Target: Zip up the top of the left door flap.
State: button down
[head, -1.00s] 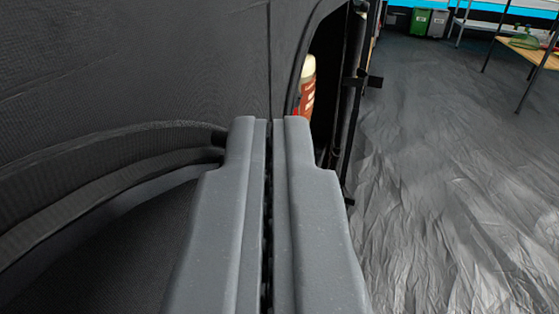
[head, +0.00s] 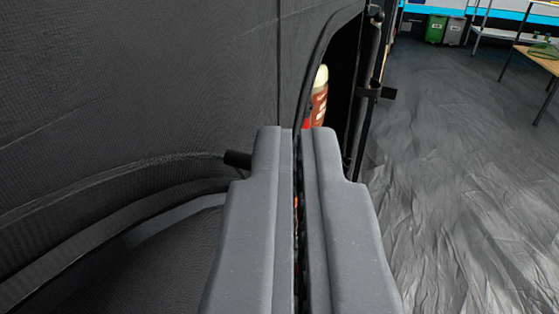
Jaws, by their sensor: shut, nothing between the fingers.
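My gripper (head: 301,145) is in the lower middle of the head view, its two grey fingers side by side and shut with nothing held. Dark tent fabric (head: 140,80) fills the left side, with a vertical seam above the fingertips. A curved band (head: 110,185) runs along the fabric toward the left finger. A short dark tube-like end (head: 238,160) shows just left of the left fingertip; I cannot tell whether it is a zip pull or whether they touch. The fingers hide the fabric behind them.
A red and white bottle-like object (head: 318,100) shows through an arched opening beyond the fingertips. A dark upright pole (head: 364,90) with a bracket stands to the right. The wrinkled grey floor (head: 450,170) is open. A green bin (head: 436,29) and a table (head: 543,58) stand far back.

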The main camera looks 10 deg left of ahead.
jog(key=s+r+p, duration=0.2)
jog(key=s, duration=1)
jog(key=shift+d+r, duration=0.3)
